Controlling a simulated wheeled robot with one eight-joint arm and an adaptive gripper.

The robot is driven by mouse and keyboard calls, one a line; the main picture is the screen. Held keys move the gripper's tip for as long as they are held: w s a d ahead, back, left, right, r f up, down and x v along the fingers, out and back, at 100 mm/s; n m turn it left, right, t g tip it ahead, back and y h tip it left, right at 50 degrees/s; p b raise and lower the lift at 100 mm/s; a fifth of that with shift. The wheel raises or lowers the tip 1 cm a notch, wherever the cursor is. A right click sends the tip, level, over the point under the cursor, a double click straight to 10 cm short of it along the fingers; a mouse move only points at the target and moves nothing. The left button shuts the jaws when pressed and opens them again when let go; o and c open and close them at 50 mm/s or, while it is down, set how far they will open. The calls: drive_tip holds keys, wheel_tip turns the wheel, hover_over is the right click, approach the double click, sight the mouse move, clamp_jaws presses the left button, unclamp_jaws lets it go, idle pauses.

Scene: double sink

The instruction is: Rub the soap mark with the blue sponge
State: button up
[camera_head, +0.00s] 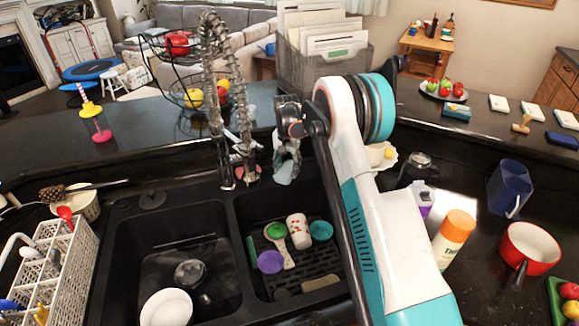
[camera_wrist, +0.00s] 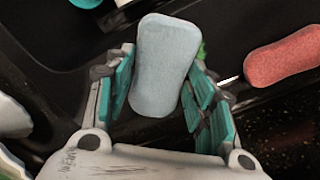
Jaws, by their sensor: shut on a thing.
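My gripper (camera_wrist: 160,105) is shut on the pale blue sponge (camera_wrist: 162,62), which sits upright between its teal-padded fingers. In the head view my gripper (camera_head: 289,150) is above the back rim of the sink, beside the faucet, with the sponge (camera_head: 286,172) hanging below it.
A red sponge (camera_wrist: 284,56) lies near my gripper. The right basin holds a cup (camera_head: 299,231) and several small items. An orange-capped bottle (camera_head: 453,239), a blue pitcher (camera_head: 509,188) and a red pot (camera_head: 529,246) stand on the right counter. The coil faucet (camera_head: 243,150) stands close left.

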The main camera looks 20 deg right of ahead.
drive_tip(key=shift+a+b, duration=0.45)
drive_tip(key=shift+a, duration=2.5)
wheel_tip(320, 180, up, 6)
drive_tip(key=p, duration=0.2)
drive_tip(key=shift+d, duration=0.1)
wheel_tip(320, 180, up, 3)
drive_tip(key=shift+p, duration=0.8)
